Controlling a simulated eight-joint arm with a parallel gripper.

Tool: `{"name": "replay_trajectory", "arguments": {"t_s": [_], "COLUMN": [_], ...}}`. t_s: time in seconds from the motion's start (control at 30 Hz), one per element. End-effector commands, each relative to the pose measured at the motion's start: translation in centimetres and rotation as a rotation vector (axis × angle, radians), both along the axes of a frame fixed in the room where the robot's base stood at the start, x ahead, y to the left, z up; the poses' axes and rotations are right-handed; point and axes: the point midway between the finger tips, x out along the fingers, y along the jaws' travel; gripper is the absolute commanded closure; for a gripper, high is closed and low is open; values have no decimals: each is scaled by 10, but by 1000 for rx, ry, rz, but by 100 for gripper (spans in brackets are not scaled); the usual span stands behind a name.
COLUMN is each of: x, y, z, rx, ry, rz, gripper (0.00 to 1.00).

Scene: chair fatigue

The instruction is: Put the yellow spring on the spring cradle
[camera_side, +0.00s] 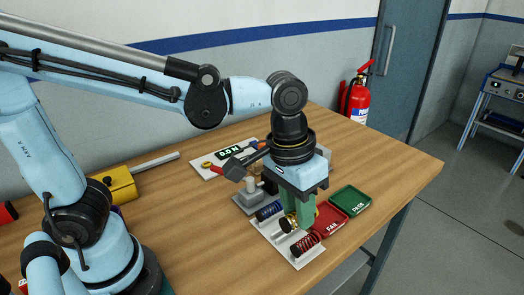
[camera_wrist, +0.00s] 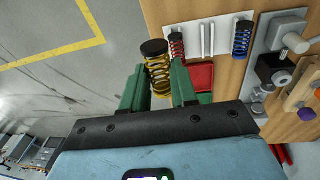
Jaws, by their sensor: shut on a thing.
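My gripper (camera_side: 302,214) has its green jaws shut on the yellow spring (camera_side: 289,225). In the wrist view, the yellow spring (camera_wrist: 158,76) with black end caps sits between the jaws (camera_wrist: 160,88), its capped end sticking out beyond them. The spring cradle (camera_side: 276,243) is a pale plate under and beside the gripper; it also shows in the wrist view (camera_wrist: 223,38). It bears a red spring (camera_wrist: 177,46) and a blue spring (camera_wrist: 242,39), with bare silver rods (camera_wrist: 208,40) between them. The held spring appears above the cradle; the exact gap cannot be told.
A red FAIL tray (camera_side: 329,223) and a green PASS tray (camera_side: 350,200) lie to the right of the cradle. A grey test device (camera_side: 250,195) with a lever stands behind it. The wooden table's right side (camera_side: 395,165) is clear.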

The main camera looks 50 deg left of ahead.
Motion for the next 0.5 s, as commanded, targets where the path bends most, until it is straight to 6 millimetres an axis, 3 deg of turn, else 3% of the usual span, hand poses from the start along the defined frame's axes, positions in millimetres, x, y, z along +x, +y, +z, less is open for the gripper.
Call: {"name": "replay_trajectory", "arguments": {"t_s": [0.3,0.5], "x": [90,133], "y": [41,74], "z": [11,10], "rx": [59,92], "ry": [-3,0], "rz": [37,50], "gripper": [100,100]}}
